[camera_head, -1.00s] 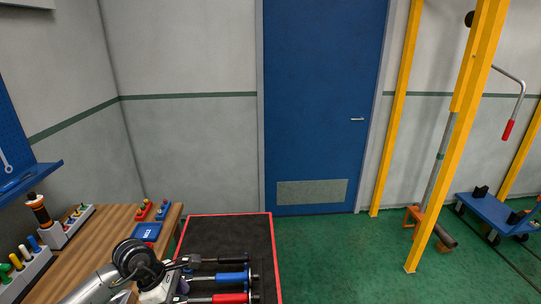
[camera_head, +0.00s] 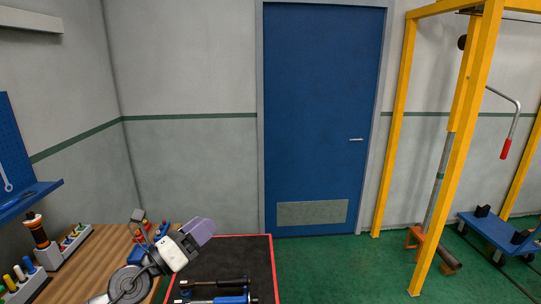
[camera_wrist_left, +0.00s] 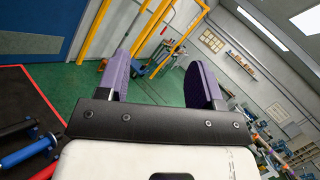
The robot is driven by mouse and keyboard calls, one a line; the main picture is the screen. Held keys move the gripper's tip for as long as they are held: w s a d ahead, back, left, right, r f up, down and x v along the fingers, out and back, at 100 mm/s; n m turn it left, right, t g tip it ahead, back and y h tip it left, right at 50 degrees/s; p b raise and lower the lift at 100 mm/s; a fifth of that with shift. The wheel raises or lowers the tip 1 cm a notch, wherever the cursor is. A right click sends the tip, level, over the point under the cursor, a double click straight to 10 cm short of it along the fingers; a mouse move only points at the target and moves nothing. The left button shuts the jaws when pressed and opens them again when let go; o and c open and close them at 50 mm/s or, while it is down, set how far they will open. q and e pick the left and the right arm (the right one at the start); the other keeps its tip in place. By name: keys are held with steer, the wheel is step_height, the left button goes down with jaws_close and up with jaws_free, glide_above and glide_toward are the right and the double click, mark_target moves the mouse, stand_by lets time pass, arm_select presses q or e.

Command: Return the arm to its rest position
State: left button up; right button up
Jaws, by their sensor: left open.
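My left gripper (camera_head: 202,231) is raised above the dark mat at the table's right end, with its purple fingers turned to the upper right. In the left wrist view its two purple fingers (camera_wrist_left: 162,82) stand wide apart with nothing between them. My left arm comes in from the bottom left. My right gripper is not in view.
Black-handled (camera_head: 214,283) and blue-handled (camera_head: 225,299) tools lie on the red-edged mat (camera_head: 248,255) below the gripper. A peg rack (camera_head: 66,247) stands on the wooden table at left. The yellow frame (camera_head: 455,150) is far right; green floor between is clear.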

arm_select(q)
steer(key=s+a+r+n+t+y, duration=0.2)
steer(key=a+r+n+t+y, duration=0.2)
steer(key=n+y, duration=0.75)
steer(key=s+a+r+n+t+y, duration=0.35)
steer(key=n+y, duration=0.35)
steer(key=n, duration=0.9)
steer(key=s+f+n+g+h+b, duration=0.15)
steer(key=s+f+g, duration=0.25)
steer(key=f, duration=0.6)
steer(key=s+d+f+n+g+h+b, duration=0.1)
steer(key=s+f+n+g+b, duration=0.3)
steer(key=f, duration=0.6)
steer(key=s+f+n+g+h, duration=0.1)
steer(key=s+f+g, duration=0.3)
steer(key=f, duration=0.6)
steer(key=s+f+n+g+b, duration=0.3)
steer(key=s+f+g+b, duration=0.3)
steer(key=s+f, duration=2.1)
step_height(320, 180, up, 34)
steer(key=g+p, duration=0.1)
steer(key=p, duration=3.6)
steer(key=shift+r, duration=0.25)
steer(key=shift+w, duration=0.1)
